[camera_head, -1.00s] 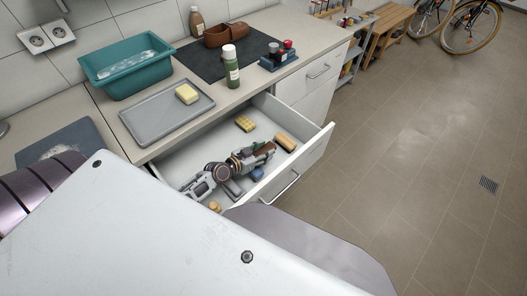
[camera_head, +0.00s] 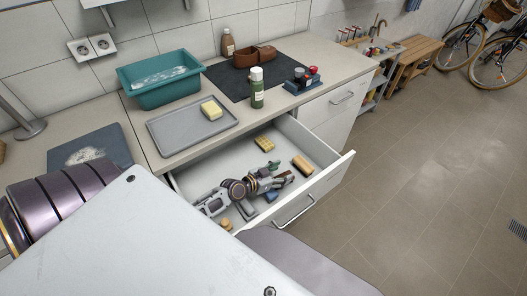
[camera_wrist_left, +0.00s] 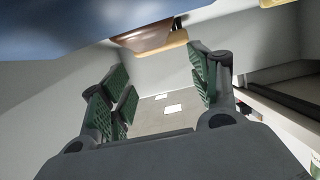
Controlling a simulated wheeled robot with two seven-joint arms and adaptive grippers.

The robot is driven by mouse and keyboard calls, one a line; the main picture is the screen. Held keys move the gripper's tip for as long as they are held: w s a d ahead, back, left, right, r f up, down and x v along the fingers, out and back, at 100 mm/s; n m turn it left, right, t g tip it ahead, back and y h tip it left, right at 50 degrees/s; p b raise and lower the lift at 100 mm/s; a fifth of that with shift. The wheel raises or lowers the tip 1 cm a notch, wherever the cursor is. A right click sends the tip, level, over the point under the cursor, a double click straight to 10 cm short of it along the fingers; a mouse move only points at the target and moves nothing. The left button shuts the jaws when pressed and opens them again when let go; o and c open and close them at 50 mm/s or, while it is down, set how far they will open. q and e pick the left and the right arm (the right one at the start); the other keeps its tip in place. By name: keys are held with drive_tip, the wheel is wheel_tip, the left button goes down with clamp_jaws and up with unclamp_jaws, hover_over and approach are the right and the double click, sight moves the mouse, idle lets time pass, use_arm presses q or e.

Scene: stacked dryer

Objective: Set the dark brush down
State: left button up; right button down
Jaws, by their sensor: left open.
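My left gripper (camera_head: 274,181) is low inside the open drawer (camera_head: 204,178), its jaws apart. In the left wrist view the green-padded fingers (camera_wrist_left: 160,95) are spread with clear space between them. A brown piece with a tan side (camera_wrist_left: 146,36), possibly the dark brush, shows beyond the fingertips at the top of that view, apart from the pads. In the head view the gripper hides most of that spot, so I cannot tell how the brush lies. My right gripper is not in view.
The drawer also holds a yellow sponge (camera_head: 264,144), a tan block (camera_head: 302,165), a blue item (camera_head: 271,197) and a small tan knob (camera_head: 226,223). On the counter are a grey tray (camera_head: 180,135), a teal basin (camera_head: 150,98) and a green bottle (camera_head: 257,90).

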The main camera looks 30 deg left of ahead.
use_arm(q)
drive_tip(key=shift+r+p, duration=0.3)
drive_tip(key=shift+r, duration=0.2)
drive_tip(key=v, duration=1.2)
drive_tip(key=shift+b, duration=0.3)
drive_tip(key=shift+r, duration=0.1)
idle(0.6)
